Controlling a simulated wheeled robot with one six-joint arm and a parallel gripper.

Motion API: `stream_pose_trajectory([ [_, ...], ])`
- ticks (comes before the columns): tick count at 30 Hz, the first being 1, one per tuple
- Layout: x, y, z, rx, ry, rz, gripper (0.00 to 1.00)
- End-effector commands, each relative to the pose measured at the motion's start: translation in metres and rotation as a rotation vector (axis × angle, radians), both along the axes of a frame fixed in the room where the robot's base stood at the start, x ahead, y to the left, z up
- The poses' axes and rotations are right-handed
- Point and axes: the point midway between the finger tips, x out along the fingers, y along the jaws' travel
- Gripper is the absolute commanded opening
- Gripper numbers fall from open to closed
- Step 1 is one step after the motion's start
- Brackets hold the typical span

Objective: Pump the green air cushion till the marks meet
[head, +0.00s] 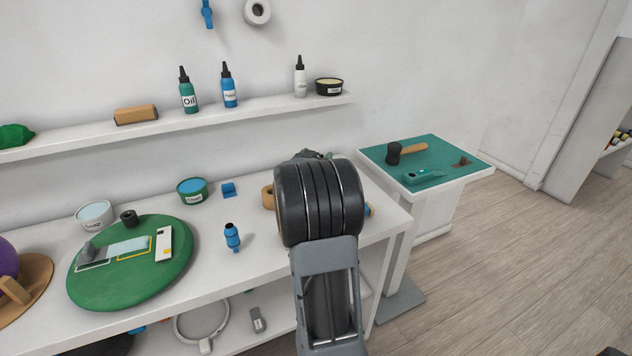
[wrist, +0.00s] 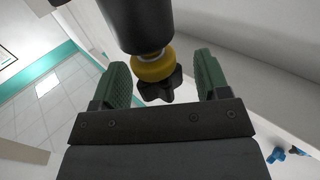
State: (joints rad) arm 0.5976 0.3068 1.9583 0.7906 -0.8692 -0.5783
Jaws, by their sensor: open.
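A round green pad (head: 150,285), which looks like the air cushion, lies at the left of the white table. On it are flat pieces with white and yellow edges (head: 132,250), a white block (head: 164,244) and a black knob-like part (head: 129,217). I cannot make out the marks. My gripper is mostly hidden behind my arm in the head view. In the wrist view my gripper (wrist: 160,78) is open. A black star knob (wrist: 159,90) with a yellow collar (wrist: 153,66) under a dark cylinder (wrist: 138,22) shows between its green fingers; whether they touch is unclear.
A wall shelf (head: 150,128) with bottles runs above. A green-topped side table (head: 440,160) holds a mallet (head: 405,151). Floor at right is clear.

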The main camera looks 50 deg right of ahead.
Motion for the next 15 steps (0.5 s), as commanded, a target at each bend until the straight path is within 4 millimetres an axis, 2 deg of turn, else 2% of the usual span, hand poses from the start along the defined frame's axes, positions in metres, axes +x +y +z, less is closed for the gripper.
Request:
stream_pose_trajectory([
  [4, -0.0001, 0.0003, 0.0000, 0.000, 0.000, 0.000, 0.67],
  [15, -0.0001, 0.0005, 0.0000, 0.000, 0.000, 0.000, 0.31],
])
